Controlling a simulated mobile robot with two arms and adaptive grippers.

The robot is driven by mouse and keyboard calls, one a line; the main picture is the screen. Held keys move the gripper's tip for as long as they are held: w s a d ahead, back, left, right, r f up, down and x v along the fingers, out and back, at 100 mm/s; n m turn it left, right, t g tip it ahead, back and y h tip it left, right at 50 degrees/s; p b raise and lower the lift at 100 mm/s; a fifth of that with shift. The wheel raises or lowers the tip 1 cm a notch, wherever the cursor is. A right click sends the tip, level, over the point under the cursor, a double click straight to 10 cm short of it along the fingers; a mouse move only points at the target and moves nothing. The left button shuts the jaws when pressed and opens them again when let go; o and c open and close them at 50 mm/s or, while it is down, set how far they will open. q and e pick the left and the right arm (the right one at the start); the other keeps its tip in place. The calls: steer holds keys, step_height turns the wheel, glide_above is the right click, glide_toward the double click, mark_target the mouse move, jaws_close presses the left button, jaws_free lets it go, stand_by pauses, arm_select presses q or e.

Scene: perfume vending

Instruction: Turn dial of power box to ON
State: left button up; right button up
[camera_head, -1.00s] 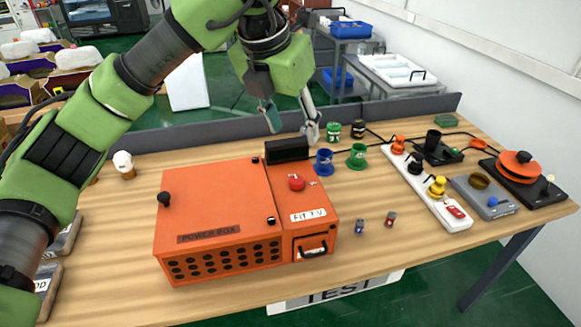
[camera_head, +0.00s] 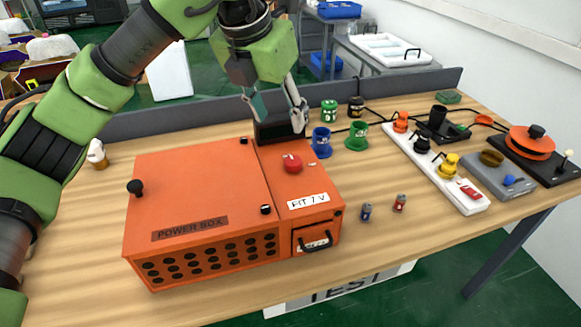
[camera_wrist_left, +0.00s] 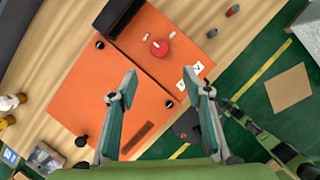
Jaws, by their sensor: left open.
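The orange power box (camera_head: 200,190) sits on the wooden table, its front grille facing me. Its red dial (camera_head: 292,163) is on the right part of the top, beside a white label. The dial also shows in the left wrist view (camera_wrist_left: 159,48), beyond my fingertips. My left gripper (camera_head: 274,112) is open and empty. It hangs above the back right of the box, in front of the black block (camera_head: 280,130) at the box's rear edge, apart from the dial. The dial's ON mark is too small to read.
Blue and green spools (camera_head: 321,142) stand right of the box. A white power strip (camera_head: 440,170) with plugs and an orange-topped device (camera_head: 532,140) are farther right. The table's front strip is clear.

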arm_select(q)
steer(key=f, duration=0.2)
steer(key=p, duration=0.2)
glide_toward(293, 161)
steer(key=x, duration=0.7)
steer(key=shift+f, duration=0.15)
steer(key=shift+w+f, duration=0.25)
steer(key=shift+f, duration=0.3)
arm_select(e)
steer(key=shift+w+a+r, duration=0.25)
steer(key=shift+w+r, duration=0.1)
steer(key=shift+r, duration=0.4)
arm_select(q)
steer(key=c, duration=1.1)
